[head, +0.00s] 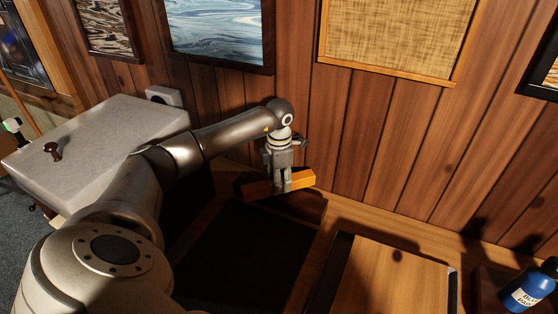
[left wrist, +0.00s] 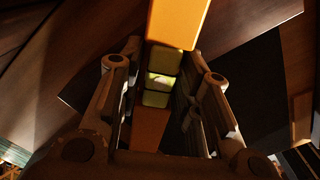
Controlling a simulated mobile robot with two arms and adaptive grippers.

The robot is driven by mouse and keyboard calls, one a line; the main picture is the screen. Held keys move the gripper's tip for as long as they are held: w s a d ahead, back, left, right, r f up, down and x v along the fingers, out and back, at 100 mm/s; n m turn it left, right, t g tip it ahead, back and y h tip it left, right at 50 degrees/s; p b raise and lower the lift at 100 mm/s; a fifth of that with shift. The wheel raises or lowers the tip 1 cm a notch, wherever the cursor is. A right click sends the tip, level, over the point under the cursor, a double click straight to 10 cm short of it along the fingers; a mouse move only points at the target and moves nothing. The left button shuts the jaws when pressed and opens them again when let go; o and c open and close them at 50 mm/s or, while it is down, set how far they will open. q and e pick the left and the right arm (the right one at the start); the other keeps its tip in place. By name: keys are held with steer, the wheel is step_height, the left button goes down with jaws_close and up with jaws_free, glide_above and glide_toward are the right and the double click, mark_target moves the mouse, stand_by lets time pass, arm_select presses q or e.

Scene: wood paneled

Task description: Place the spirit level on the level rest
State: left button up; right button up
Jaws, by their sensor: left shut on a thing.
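The spirit level is an orange-yellow bar (head: 303,181) near the wood wall in the head view. My left gripper (head: 281,186) is shut around its middle, fingers pointing down, with both ends sticking out. In the left wrist view the bar (left wrist: 178,20) runs between the two fingers (left wrist: 165,78), with pale green vials showing along it. The level is over or near the back edge of a dark, wood-edged area (head: 245,258); I cannot tell whether it touches anything below. I cannot make out the level rest for certain. My right gripper is out of view.
A wooden board with dark edges (head: 395,281) lies to the right. A pale box-like block with a dark knob (head: 95,145) is at the left. Framed pictures (head: 221,30) hang on the wall behind.

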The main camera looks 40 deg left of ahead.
arm_select(q)
steer(key=shift+f, duration=0.2)
steer(key=o, duration=1.2)
steer(key=o, duration=0.3)
step_height(320, 180, up, 12)
steer(key=shift+f, duration=0.1)
stand_by(0.5)
